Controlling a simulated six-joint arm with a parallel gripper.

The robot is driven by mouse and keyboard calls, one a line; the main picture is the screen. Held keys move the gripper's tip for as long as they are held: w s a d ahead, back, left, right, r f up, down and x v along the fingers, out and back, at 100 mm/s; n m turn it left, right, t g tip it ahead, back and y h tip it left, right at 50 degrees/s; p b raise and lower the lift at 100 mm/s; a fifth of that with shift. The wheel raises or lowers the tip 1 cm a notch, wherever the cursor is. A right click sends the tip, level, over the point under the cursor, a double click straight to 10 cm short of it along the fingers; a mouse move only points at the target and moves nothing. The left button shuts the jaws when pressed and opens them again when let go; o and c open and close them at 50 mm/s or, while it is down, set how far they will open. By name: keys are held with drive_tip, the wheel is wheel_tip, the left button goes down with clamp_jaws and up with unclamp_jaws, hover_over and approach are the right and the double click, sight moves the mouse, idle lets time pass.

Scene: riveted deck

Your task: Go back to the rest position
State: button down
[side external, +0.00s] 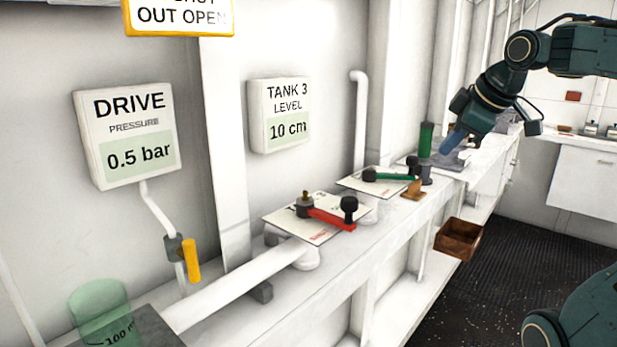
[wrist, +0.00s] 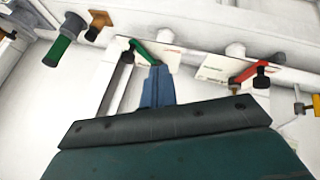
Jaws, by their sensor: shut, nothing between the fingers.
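My gripper (side external: 449,148) shows at the upper right of the side view, pointing down and to the left above the far end of the white bench. Its blue fingers are shut with nothing between them. In the wrist view the closed fingers (wrist: 158,84) stand at the centre, and the valve with the green lever (wrist: 144,52) shows just beyond their tips. In the side view the fingertips are close to a green cylinder (side external: 426,139) in the picture; I cannot tell whether they touch it.
On the bench (side external: 345,262) are a red-lever valve (side external: 330,218), a green-lever valve (side external: 390,176) and a brown wedge (side external: 413,190). A brown open box (side external: 459,239) is at the bench's front. A yellow handle (side external: 192,260) and clear green beaker (side external: 98,305) are at left.

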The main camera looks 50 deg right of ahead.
drive_tip(key=s+a+f+m+y, duration=0.1)
drive_tip(key=s+a+f, duration=0.2)
drive_tip(key=a+f, duration=0.2)
drive_tip(key=s+a+f+m+y, duration=0.1)
drive_tip(key=s+a+f, duration=0.3)
drive_tip(key=a, duration=0.7)
wheel_tip(320, 180, down, 2)
drive_tip(key=shift+a+f+m+g+y, duration=0.2)
drive_tip(key=shift+m+g+y, duration=0.15)
drive_tip(key=shift+m, duration=0.25)
